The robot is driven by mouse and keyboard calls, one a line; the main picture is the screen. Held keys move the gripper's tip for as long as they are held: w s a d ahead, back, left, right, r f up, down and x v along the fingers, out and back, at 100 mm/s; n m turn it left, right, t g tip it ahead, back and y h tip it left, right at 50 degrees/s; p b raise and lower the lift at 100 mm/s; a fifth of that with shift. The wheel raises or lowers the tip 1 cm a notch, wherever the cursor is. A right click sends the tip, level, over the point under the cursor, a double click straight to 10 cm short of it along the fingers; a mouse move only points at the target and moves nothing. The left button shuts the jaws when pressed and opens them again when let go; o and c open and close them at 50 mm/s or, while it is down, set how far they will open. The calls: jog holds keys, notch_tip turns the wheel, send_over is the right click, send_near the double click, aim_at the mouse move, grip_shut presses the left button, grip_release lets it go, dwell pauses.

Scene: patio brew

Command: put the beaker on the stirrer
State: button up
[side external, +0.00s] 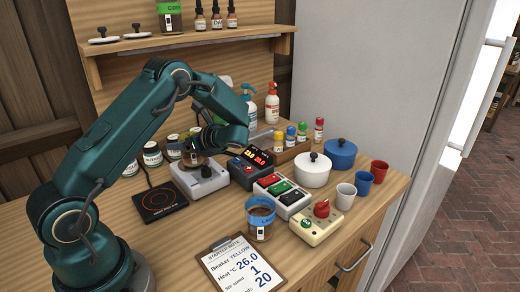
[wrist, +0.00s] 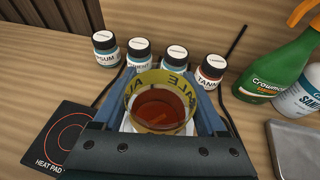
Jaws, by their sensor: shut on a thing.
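My gripper (wrist: 162,98) is shut on a beaker with a yellow band (wrist: 161,146) and reddish-brown liquid, which looks upright. In the side external view this beaker (side external: 193,159) is partly hidden by my gripper. I cannot tell whether the beaker's base touches the stirrer. In the wrist view the stirrer is mostly hidden under the beaker and my gripper. A second beaker, with a blue band (side external: 260,206), stands on the counter nearer the front.
A black heat pad (side external: 160,203) lies left of the stirrer. Small labelled jars (wrist: 139,53) stand behind it. A dark display unit (side external: 250,168) and a switch box (side external: 283,194) are to the right. A clipboard (side external: 243,265) lies in front. Spray bottles (side external: 272,103) stand behind.

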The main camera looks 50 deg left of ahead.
jog(key=shift+f, duration=0.15)
jog(key=o, duration=1.5)
jog(key=shift+o, duration=0.2)
jog(key=shift+r, duration=0.2)
jog(key=v, duration=1.2)
jog(key=s+d+r+n+t+h, duration=0.1)
jog(key=s+d+n+t+h, duration=0.3)
jog(key=s+d+n+h, duration=0.2)
jog(key=s+d+r+n+t+h, duration=0.2)
jog(key=s+d+n+t+h, duration=0.2)
jog(key=s+d+n+h, duration=0.3)
jog(key=shift+s+d+r+n, duration=0.35)
jog(key=shift+d+n, duration=1.05)
jog(key=shift+d, duration=1.3)
jog(key=shift+f, duration=0.1)
